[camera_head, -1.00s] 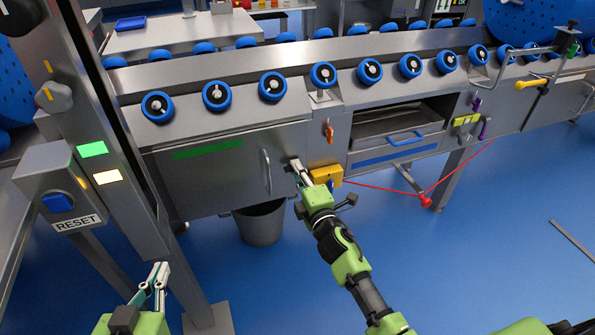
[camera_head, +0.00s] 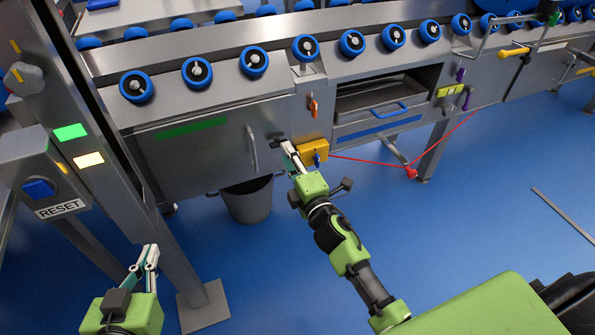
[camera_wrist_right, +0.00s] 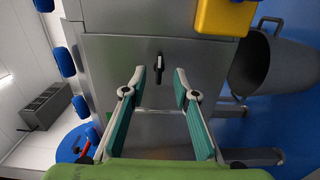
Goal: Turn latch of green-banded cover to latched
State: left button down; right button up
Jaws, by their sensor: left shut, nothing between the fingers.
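The green-banded cover (camera_head: 205,160) is a grey metal panel with a green strip along its top and a vertical handle. Its small dark latch (camera_head: 277,138) is near the panel's right edge, just beyond my right gripper (camera_head: 288,149). In the right wrist view the latch (camera_wrist_right: 159,67) is a black piece standing lengthwise up the picture, ahead of and between the spread fingers of my right gripper (camera_wrist_right: 160,84). The fingers look apart from it, with nothing held. My left gripper (camera_head: 150,250) is shut and empty, at lower left, far from the cover.
A yellow box (camera_head: 313,150) and an orange lever (camera_head: 313,106) are close right of the latch. A blue-banded drawer (camera_head: 380,127) is further right, with a red cord below. A grey bin (camera_head: 247,203) stands under the cover. A RESET post (camera_head: 38,172) is at left.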

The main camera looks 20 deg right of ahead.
jog(key=s, duration=0.7)
jog(key=shift+s, duration=0.4)
jog(key=shift+d, duration=0.1)
